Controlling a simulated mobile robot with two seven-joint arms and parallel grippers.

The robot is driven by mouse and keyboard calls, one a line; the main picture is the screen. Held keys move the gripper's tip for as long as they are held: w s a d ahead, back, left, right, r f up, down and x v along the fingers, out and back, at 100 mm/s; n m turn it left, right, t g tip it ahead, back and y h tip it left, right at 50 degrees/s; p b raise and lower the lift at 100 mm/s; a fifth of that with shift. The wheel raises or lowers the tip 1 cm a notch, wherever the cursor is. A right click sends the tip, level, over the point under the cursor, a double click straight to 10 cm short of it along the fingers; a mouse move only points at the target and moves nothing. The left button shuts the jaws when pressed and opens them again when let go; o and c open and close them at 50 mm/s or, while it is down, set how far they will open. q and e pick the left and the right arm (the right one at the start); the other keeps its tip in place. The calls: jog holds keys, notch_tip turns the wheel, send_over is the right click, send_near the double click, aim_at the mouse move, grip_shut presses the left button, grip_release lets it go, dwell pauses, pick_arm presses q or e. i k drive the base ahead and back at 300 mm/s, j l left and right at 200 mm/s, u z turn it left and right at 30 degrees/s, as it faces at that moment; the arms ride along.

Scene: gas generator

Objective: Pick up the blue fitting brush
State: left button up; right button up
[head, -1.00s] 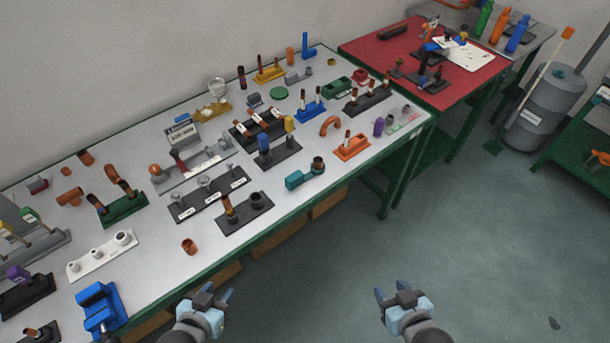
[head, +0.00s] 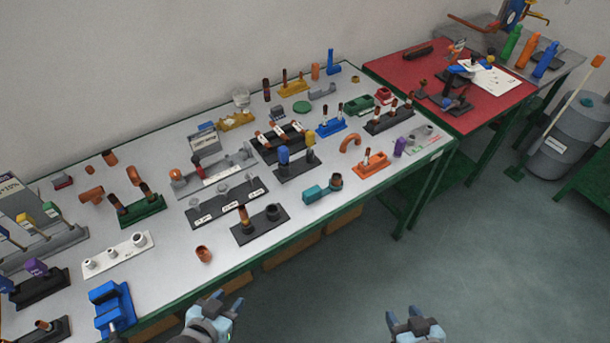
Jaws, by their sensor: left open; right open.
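A blue upright piece (head: 284,156), which may be the blue fitting brush, stands beside a yellow one (head: 309,139) in a dark holder (head: 298,171) mid-table. Its bristles cannot be made out. Another small blue top (head: 4,232) shows at the far left edge, near yellow and green ones; I cannot tell which is the brush. My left gripper (head: 226,301) is open and empty, low in front of the table's near edge. My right gripper (head: 404,316) is open and empty over the floor, further right.
The white table (head: 170,268) is crowded with holders and fittings. A blue vise-like block (head: 110,304) is at its near left. A copper fitting (head: 204,254) and a teal fitting (head: 321,192) lie near the front edge. A red table (head: 400,70) stands behind right.

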aim_at(283, 151)
jog(key=i+l, duration=0.2)
jog(key=l, duration=0.2)
jog(key=i+l, duration=0.2)
jog(key=l, duration=0.2)
jog(key=i+l+u, duration=0.1)
jog(key=l, duration=0.25)
jog(key=i+l+u, duration=0.25)
jog(key=l, duration=0.4)
jog(key=i+u, duration=0.1)
jog(key=u, duration=0.8)
